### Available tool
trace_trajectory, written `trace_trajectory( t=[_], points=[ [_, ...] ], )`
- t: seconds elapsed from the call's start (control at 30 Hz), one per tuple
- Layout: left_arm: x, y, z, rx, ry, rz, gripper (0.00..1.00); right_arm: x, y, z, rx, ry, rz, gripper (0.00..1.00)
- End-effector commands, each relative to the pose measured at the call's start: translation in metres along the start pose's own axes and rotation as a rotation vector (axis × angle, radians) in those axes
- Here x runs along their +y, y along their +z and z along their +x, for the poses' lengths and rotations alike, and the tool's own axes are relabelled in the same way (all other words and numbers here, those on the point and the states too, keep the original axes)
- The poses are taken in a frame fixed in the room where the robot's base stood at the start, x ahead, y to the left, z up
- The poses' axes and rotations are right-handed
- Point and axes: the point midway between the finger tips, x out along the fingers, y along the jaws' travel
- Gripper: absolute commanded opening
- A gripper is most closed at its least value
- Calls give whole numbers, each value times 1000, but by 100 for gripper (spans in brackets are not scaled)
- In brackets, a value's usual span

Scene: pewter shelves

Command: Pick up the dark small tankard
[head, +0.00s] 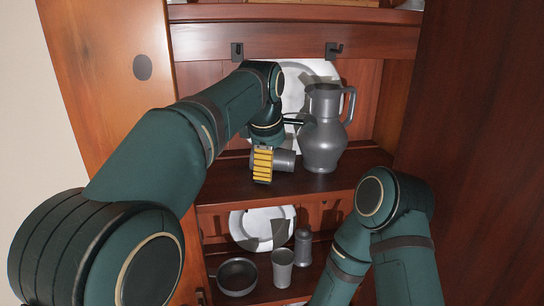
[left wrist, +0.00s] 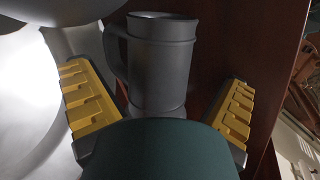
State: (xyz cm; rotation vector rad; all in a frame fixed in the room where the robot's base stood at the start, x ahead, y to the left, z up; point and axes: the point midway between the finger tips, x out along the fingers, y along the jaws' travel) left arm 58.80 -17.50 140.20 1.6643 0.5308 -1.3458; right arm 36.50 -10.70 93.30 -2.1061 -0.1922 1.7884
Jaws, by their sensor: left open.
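A dark grey tankard (left wrist: 163,70) with a handle on its left side stands between the fingers of my left gripper (left wrist: 158,78) in the left wrist view. The yellow finger pads are apart, with a gap on both sides of the tankard. My own green link hides its lower part. In the head view the left gripper (head: 263,163) is at the middle shelf, and the tankard (head: 285,160) shows partly behind its yellow pad. My right arm is at the lower right, but its gripper is out of sight.
A large grey pitcher (head: 322,135) stands close right of the tankard, before a pale plate (head: 297,72). The shelf below holds a dark pan (head: 237,277), a grey cup (head: 282,270), a grey shaker-like vessel (head: 303,247) and a plate (head: 246,222). Two hooks hang above.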

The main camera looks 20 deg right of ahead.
Motion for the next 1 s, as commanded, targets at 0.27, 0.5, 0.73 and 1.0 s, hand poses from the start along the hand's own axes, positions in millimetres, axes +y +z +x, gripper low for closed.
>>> trace_trajectory(
  t=[0.27,0.5,0.73,1.0],
  points=[
    [0,0,0,0,0,0,44,0,0,0,0,0,0,47],
    [0,0,-1,0,3,0,18,0,0,0,-1,0,0,47],
    [0,0,-2,0,3,0,18,0,0,0,0,0,0,47],
    [5,0,-12,0,4,0,18,0,0,0,0,0,0,47]
  ],
)
